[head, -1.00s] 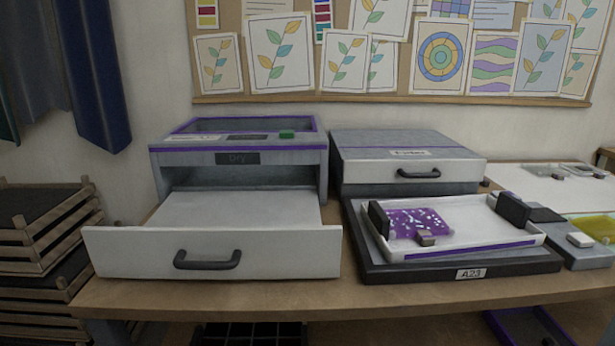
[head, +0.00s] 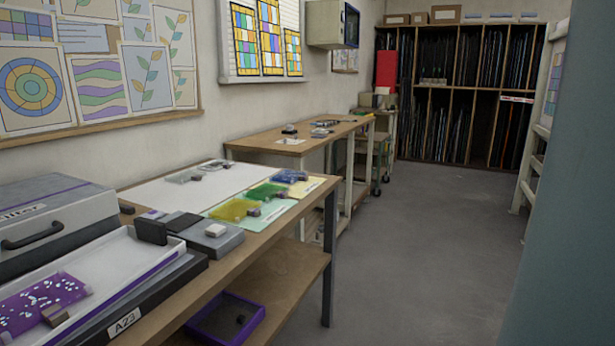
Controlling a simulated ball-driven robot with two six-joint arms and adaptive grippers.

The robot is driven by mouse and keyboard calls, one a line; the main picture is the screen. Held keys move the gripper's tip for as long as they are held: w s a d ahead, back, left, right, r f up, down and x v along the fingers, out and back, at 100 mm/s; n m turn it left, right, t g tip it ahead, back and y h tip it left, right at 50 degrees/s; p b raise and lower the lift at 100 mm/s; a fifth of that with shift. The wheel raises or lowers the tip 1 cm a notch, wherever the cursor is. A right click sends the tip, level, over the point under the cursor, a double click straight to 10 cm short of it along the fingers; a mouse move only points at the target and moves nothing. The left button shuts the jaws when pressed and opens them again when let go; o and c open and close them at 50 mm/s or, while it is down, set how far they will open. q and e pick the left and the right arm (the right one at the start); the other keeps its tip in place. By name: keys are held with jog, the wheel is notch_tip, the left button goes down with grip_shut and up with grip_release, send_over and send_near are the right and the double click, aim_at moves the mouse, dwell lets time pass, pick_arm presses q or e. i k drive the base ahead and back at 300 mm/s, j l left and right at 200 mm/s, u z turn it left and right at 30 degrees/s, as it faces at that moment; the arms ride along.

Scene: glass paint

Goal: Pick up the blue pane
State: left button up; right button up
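The blue pane (head: 289,176) lies at the far right end of the near workbench (head: 262,239). It is small in view, with a dark block at its edge. A green pane (head: 266,192) lies just in front of it, and a yellow-green pane (head: 233,210) lies nearer still. A purple speckled pane (head: 50,297) lies in a white tray (head: 105,248) at the lower left. Neither of my grippers is in view.
A grey box (head: 50,220) stands at the left. A purple-rimmed bin (head: 228,318) sits on the lower shelf. Another bench (head: 300,140) stands behind. Open grey floor (head: 420,250) lies to the right, with a rack (head: 460,95) at the back.

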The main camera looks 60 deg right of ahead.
aim_at(286, 176)
jog(key=z, duration=2.5)
jog(key=i+z, duration=0.35)
jog(key=i, duration=2.35)
jog(key=i+l+u, duration=0.1)
jog(key=i, duration=1.1)
jog(key=i+j+u, duration=0.15)
jog(key=i+u, duration=0.3)
jog(key=i+l+u, duration=0.15)
jog(key=i+u, duration=0.35)
jog(key=i, duration=0.15)
jog(key=i+l+u, duration=0.25)
jog(key=i+u, duration=0.45)
jog(key=u, duration=0.2)
jog(key=i+u, duration=0.25)
jog(key=u, duration=0.2)
jog(key=i+l+u, duration=0.2)
jog(key=u, duration=0.2)
jog(key=i+l+u, duration=0.2)
jog(key=u, duration=0.25)
